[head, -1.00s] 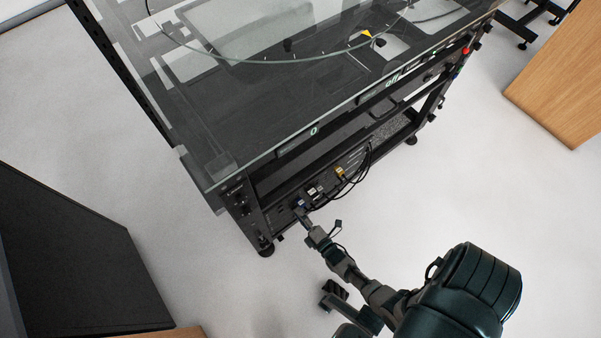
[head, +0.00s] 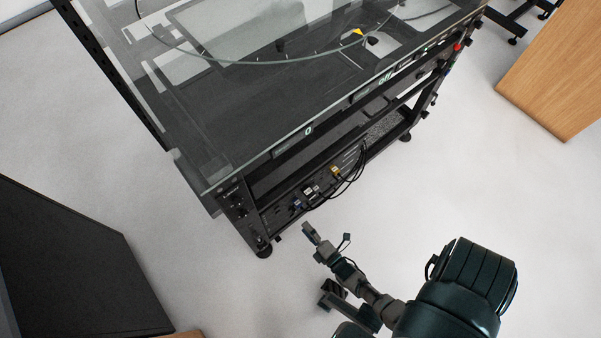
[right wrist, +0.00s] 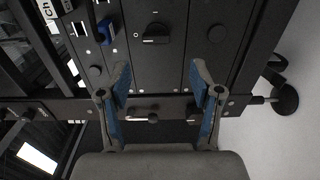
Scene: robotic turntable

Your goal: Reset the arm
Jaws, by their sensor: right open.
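My right gripper (head: 309,243) is in front of the turntable frame's lower panel in the head view, apart from it. In the right wrist view the right gripper (right wrist: 160,85) shows two blue-padded fingers spread apart with nothing between them. Beyond the fingers is the dark lower panel (right wrist: 170,70) with a black rotary knob (right wrist: 155,34) and a blue connector (right wrist: 105,30). The same panel (head: 285,212) shows in the head view with plugs and black cables. My right arm (head: 375,300) reaches in from the lower right. My left gripper is not visible.
The glass-topped turntable (head: 240,120) stands at the upper middle, with displays along its front edge. A black box-like object (head: 70,265) is at the lower left. A wooden cabinet (head: 555,75) is at the right. The floor (head: 450,180) between them is clear.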

